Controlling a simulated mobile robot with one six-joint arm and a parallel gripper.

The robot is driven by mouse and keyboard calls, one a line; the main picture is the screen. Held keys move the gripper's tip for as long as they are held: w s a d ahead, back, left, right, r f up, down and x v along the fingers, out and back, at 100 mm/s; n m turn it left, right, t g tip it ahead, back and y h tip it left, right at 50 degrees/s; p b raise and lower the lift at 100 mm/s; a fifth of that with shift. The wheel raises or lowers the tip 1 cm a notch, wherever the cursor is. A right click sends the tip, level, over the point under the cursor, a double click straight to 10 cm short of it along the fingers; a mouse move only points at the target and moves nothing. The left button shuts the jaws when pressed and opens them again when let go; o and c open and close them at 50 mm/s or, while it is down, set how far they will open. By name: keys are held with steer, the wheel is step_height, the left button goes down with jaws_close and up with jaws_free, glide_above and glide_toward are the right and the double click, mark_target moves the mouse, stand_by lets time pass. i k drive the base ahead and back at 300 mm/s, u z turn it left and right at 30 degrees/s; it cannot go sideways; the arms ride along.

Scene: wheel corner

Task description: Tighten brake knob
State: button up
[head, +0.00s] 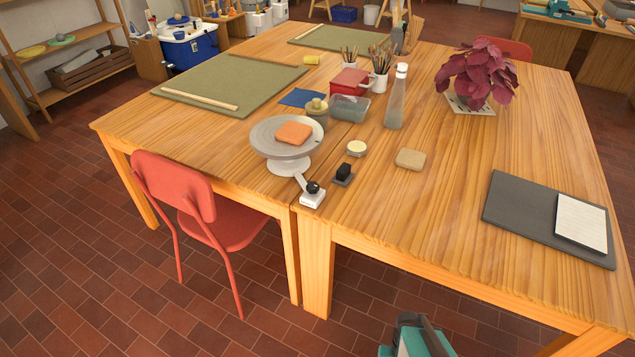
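The small turntable wheel (284,139) stands on the near part of the wooden table, with a square orange clay slab (294,132) on its pale grey top. A short pale arm runs from its foot toward the table's front edge and meets a white block. The round black brake knob (313,187) sits on this block, close to the edge. I cannot tell how tight the knob is. My gripper is not visible. A teal and grey part, seemingly of my arm, shows at the bottom edge, well apart from the knob.
A black block on a dark base (344,172) stands just right of the knob. A round tin (357,148), a tan sponge (411,158) and a clear bottle (396,98) stand behind. A red chair (190,205) is at the left.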

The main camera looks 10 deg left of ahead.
mark_target(312, 188)
steer(key=z, duration=0.1)
steer(key=k, duration=1.55)
steer(key=u, duration=1.45)
steer(key=i, duration=1)
